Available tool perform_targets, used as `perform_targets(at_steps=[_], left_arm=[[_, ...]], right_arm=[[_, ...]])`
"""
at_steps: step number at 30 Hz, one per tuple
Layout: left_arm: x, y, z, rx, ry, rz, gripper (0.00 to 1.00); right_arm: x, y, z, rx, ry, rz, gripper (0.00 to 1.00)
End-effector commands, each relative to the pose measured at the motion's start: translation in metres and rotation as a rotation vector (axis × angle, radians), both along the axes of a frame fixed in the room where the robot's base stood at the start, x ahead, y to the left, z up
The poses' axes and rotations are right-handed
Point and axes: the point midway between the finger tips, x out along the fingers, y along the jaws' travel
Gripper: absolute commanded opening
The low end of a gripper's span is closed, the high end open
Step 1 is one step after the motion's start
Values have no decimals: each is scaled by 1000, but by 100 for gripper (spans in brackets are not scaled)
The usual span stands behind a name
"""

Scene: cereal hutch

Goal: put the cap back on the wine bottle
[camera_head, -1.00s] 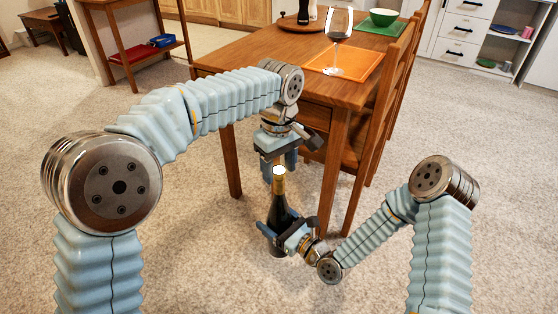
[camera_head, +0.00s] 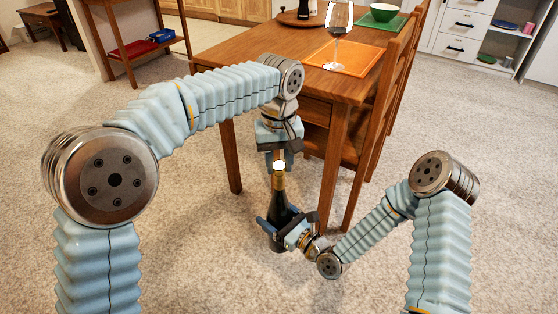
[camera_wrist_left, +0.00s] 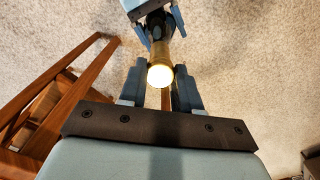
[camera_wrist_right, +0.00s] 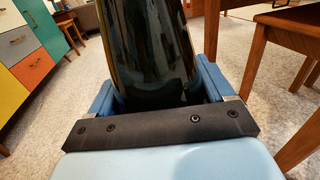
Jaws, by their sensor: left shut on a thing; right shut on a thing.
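The dark wine bottle (camera_head: 280,207) stands upright in the air in the head view, with a gold neck (camera_head: 279,182) and a bright pale top. My right gripper (camera_head: 277,226) is shut around its body; the bottle (camera_wrist_right: 150,50) also fills the right wrist view between the fingers. My left gripper (camera_head: 279,162) points down from above, its fingers around the bright top. In the left wrist view the bright round top (camera_wrist_left: 160,75) lies between the fingers. My left gripper is shut on what appears to be the cap; I cannot tell its seat on the neck.
Open carpet lies under the bottle.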

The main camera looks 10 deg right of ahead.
Motion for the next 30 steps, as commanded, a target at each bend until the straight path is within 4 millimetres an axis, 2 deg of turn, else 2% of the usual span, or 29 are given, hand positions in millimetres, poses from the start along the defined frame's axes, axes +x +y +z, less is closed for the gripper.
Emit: perform_targets(at_steps=[9, 14, 18, 19, 24, 30], left_arm=[[1, 0, -1, -1, -5, -970, 0], [1, 1, -1, 1, -7, -1332, 0], [1, 0, -1, 2, -8, -1332, 0], [1, 0, -1, 2, -8, -1332, 34], [1, 0, -1, 2, -8, -1331, 58], [0, 0, -1, 2, -8, -1330, 58]], right_arm=[[0, 0, 1, 2, -4, 0, 0], [0, 0, 1, 2, -4, 1, 0], [0, 0, 1, 2, -4, 1, 0], [0, 0, 1, 2, -4, 1, 0], [0, 0, 1, 2, -4, 0, 0], [0, 0, 1, 2, -4, 0, 0]])
